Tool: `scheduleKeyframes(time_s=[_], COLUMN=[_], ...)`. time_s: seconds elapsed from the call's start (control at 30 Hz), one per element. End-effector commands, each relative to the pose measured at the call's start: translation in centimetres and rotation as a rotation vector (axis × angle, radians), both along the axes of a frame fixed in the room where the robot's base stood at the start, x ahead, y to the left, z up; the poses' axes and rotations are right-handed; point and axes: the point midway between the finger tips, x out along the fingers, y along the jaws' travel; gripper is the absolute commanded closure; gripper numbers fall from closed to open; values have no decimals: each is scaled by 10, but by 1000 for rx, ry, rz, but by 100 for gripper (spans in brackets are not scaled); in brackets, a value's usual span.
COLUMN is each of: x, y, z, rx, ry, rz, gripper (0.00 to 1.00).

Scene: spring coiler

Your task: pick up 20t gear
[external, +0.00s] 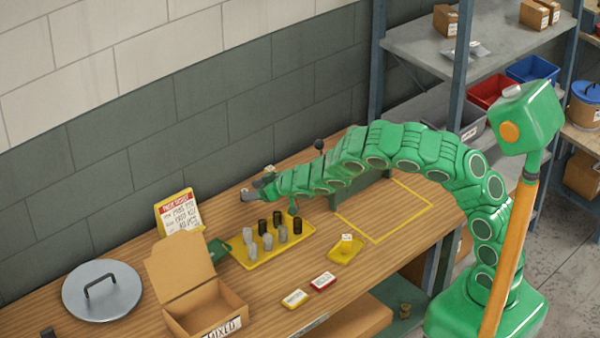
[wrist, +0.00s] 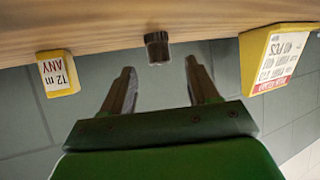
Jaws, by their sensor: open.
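I cannot make out a part marked as the 20t gear. A small dark cylinder (wrist: 157,47) stands at the back of the table, just beyond my gripper (wrist: 160,68) in the wrist view and between its fingers in line of sight. The fingers are spread and nothing is between them. In the external view my gripper (external: 256,191) is over the back of the table, behind a yellow tray (external: 249,261). The tray holds several dark and grey cylinders (external: 268,242). The arm hides part of the table's back edge.
A yellow-framed sign (external: 177,213) and a small "12 m ANY" sign (wrist: 57,73) stand along the wall. The yellow-outlined area (external: 405,225) is largely clear.

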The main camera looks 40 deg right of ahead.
Motion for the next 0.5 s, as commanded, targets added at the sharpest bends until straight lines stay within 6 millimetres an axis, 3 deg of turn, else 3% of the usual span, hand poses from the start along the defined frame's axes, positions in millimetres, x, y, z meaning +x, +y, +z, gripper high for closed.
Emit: scheduleKeyframes(time_s=[0.2,0.47,0.5], x=[15,16,16], y=[7,7,7], z=[-8,-9,-9], rx=[1,0,0], ry=[-2,-1,-1], rz=[3,1,1], gripper=[40,40,45])
